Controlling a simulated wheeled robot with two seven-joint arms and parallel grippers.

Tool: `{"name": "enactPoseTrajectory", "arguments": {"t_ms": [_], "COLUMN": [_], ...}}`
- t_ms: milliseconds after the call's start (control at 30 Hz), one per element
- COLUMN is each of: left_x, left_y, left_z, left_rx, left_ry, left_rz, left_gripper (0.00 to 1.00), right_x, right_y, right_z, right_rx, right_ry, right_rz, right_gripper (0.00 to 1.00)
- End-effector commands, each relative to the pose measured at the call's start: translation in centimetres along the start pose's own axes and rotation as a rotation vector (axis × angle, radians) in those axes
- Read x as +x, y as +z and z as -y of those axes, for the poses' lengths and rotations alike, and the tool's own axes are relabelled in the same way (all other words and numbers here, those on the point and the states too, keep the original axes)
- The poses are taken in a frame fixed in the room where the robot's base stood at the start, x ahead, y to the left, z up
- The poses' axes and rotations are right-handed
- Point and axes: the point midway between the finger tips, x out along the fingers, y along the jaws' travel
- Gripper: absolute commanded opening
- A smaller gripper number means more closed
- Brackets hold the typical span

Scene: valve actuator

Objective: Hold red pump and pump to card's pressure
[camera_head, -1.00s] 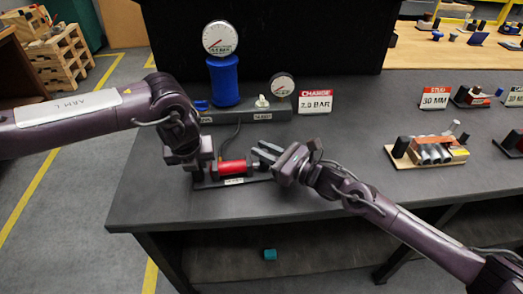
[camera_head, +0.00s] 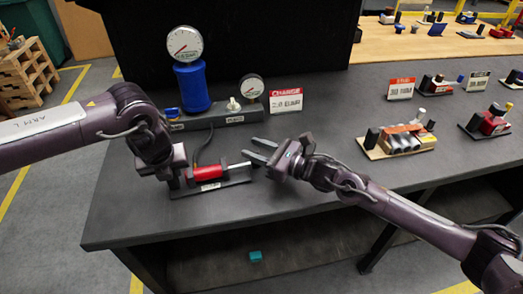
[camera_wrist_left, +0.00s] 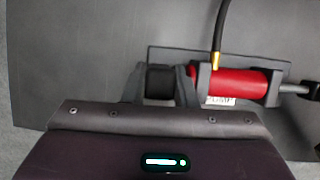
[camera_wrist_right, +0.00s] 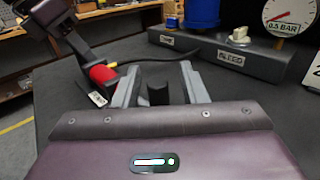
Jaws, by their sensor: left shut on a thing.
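The red pump (camera_head: 207,172) lies on a dark base on the table, its silver rod (camera_head: 239,165) out to the right. My left gripper (camera_head: 173,178) is shut on the black block (camera_wrist_left: 160,80) at the pump's left end. My right gripper (camera_head: 263,152) is open at the rod's end. In the right wrist view, the black handle (camera_wrist_right: 158,93) stands between its fingers with gaps visible. The charge card (camera_head: 286,101) seems to read 2.0 BAR, slightly blurred. The small gauge (camera_head: 251,87) reads 0.5 BAR in the right wrist view (camera_wrist_right: 290,15).
A blue tank (camera_head: 191,86) with a large gauge (camera_head: 184,43) stands behind the pump on a grey block with a bleed label (camera_wrist_right: 232,57). A black hose (camera_wrist_left: 221,25) runs from the pump. Other fixtures (camera_head: 400,138) stand at right. The front table strip is clear.

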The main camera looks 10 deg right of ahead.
Motion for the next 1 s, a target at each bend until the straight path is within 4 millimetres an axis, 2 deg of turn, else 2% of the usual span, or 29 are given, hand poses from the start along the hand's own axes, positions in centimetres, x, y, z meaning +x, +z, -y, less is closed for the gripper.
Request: {"name": "enactPoseTrajectory", "arguments": {"t_ms": [167, 400, 600, 800, 1000], "left_x": [0.2, 0.2, 0.2, 0.2, 0.2], "left_y": [-0.2, -0.2, -0.2, -0.1, -0.1], "left_z": [-0.2, -0.2, -0.2, -0.2, -0.2], "left_rx": [0.001, 0.001, 0.001, 0.001, 0.001], "left_ry": [0.007, 0.007, 0.007, 0.007, 0.007], "left_rz": [-0.004, -0.004, -0.003, -0.003, -0.003], "left_gripper": [0.0, 0.0, 0.0, 0.0, 0.0], "right_x": [-1.8, -7.0, -10.5, -12.1, -12.2], "right_y": [-0.2, -0.2, -0.1, 0.0, 0.1], "right_z": [0.1, 0.0, 0.0, 0.0, 0.0], "right_rx": [-0.001, -0.001, -0.001, -0.001, -0.001], "right_ry": [-0.002, -0.002, -0.001, -0.002, -0.002], "right_rz": [-0.003, -0.006, -0.004, 0.0, 0.002], "right_gripper": [0.39, 0.39, 0.39, 0.39, 0.39]}}
